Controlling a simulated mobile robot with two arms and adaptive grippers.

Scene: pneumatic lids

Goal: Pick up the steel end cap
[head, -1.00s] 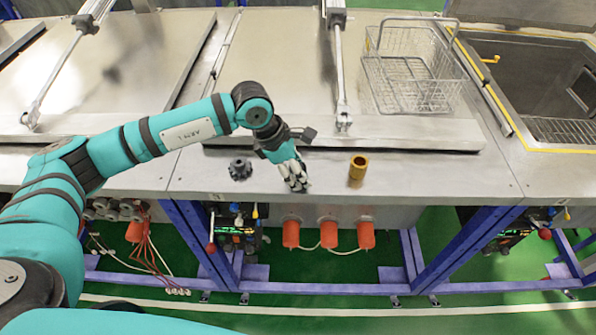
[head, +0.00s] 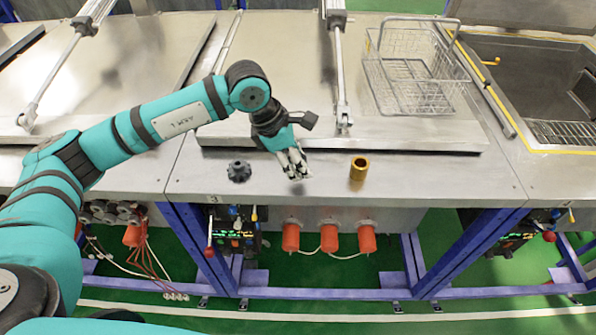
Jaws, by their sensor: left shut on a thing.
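My left gripper (head: 298,175) is over the front ledge of the steel bench (head: 420,178), between a dark toothed gear (head: 239,171) on its left and a brass-coloured sleeve (head: 359,168) on its right. Its fingers are shut on a small bright metal piece at their tips, which I take to be the steel end cap (head: 301,179). The fingers hide most of it. I cannot tell whether it is clear of the ledge. My right gripper is not in view.
A wire basket (head: 412,75) stands on the closed lid (head: 285,80) behind. An open tank (head: 535,85) is at the right. Piston rods rise from the lids. Orange cups (head: 329,238) hang below the ledge. The ledge right of the brass sleeve is clear.

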